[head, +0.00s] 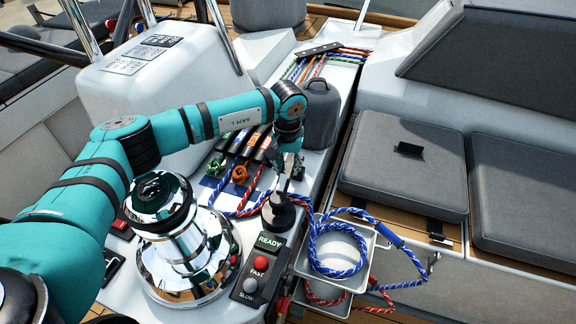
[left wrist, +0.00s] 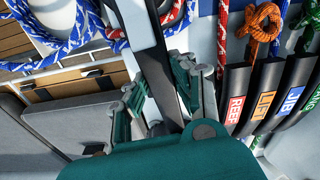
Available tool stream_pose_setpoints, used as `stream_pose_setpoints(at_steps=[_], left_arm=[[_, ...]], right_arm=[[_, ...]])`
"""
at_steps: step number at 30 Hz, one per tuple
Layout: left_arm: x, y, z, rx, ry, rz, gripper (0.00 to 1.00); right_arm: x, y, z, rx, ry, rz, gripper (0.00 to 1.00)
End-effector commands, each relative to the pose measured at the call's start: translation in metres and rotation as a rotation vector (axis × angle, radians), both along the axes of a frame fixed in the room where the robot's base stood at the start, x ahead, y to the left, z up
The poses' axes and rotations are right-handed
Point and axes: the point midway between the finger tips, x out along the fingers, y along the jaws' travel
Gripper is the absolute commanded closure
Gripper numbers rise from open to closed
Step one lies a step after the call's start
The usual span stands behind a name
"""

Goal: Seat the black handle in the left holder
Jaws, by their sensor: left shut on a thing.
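My left gripper (head: 289,164) is over the white console, just beyond the black knob-shaped piece (head: 278,213). In the left wrist view its fingers (left wrist: 160,104) are shut on the black handle (left wrist: 147,40), a long dark bar running up between them. In the head view the gripper hides most of the handle, and I cannot tell whether its lower end touches the knob-shaped piece. I cannot clearly make out the left holder. My right gripper is not in view.
A chrome winch (head: 180,235) stands left of the gripper. A button box (head: 259,270) is in front. White trays (head: 300,262) with coiled blue rope (head: 338,250) are at right.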

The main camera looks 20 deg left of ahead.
Motion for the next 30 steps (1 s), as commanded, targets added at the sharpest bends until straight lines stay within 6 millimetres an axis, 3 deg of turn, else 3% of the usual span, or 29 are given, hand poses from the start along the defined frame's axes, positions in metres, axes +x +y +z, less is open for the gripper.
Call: stream_pose_setpoints(at_steps=[30], left_arm=[[0.0005, -0.0004, -0.0018, -0.001, -0.002, 0.000, 1.00]], right_arm=[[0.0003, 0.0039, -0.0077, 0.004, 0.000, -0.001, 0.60]])
